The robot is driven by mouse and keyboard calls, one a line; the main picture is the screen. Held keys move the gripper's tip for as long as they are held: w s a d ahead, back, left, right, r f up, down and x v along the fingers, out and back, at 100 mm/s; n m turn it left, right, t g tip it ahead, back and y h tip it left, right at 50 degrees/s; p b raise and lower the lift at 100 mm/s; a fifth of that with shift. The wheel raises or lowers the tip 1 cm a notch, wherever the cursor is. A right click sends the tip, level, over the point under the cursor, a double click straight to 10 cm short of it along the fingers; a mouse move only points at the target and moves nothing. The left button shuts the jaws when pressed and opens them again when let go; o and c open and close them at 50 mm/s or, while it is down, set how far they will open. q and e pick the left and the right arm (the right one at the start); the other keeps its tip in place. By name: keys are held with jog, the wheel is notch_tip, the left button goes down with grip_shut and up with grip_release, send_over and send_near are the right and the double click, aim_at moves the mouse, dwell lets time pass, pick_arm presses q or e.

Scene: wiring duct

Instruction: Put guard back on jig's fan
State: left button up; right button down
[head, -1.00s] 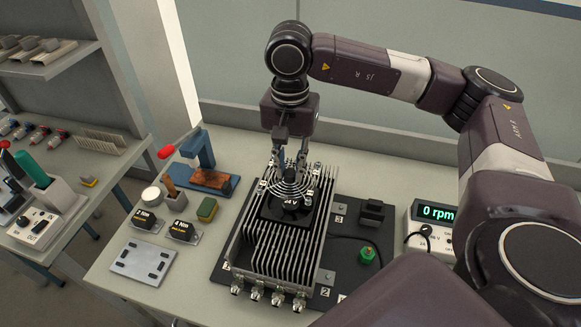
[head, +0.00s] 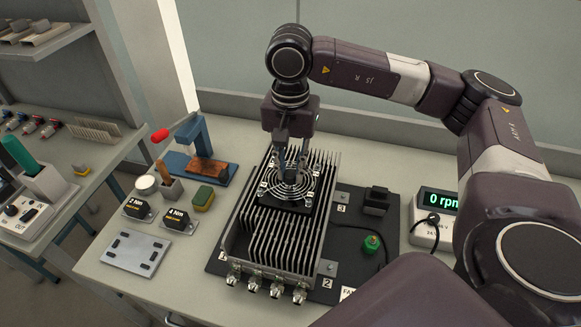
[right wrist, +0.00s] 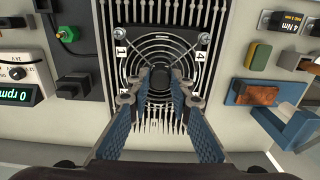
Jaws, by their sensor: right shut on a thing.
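The fan guard (head: 300,166) is a round guard of wire rings. It lies flat over the black fan (head: 268,209) on the finned heatsink (head: 262,232), close against it; I cannot tell whether it touches all round. In the right wrist view the guard (right wrist: 136,58) sits roughly centred on the fan, with corner eyelets near the screws and the tags 1 and 4. My right gripper (head: 288,174) points down over the guard's middle, shut on the guard; its fingertips (right wrist: 160,86) hide the hub. My left gripper is not in view.
The heatsink stands on a black jig plate (head: 325,255) with a green knob (head: 372,244). A meter (head: 432,215) reading 0 rpm stands to the right. A slotted metal plate (head: 136,253), two torque drivers' boxes (head: 180,220), a sponge (head: 203,198) and a blue stand (head: 205,165) lie left.

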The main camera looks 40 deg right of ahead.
aim_at(290, 174)
jog(key=shift+b, duration=0.75)
dwell(1.5)
jog(key=shift+f+b, duration=1.05)
jog(key=c, duration=1.7)
grip_release()
jog(key=shift+o, duration=0.2)
notch_tip(290, 174, up, 12)
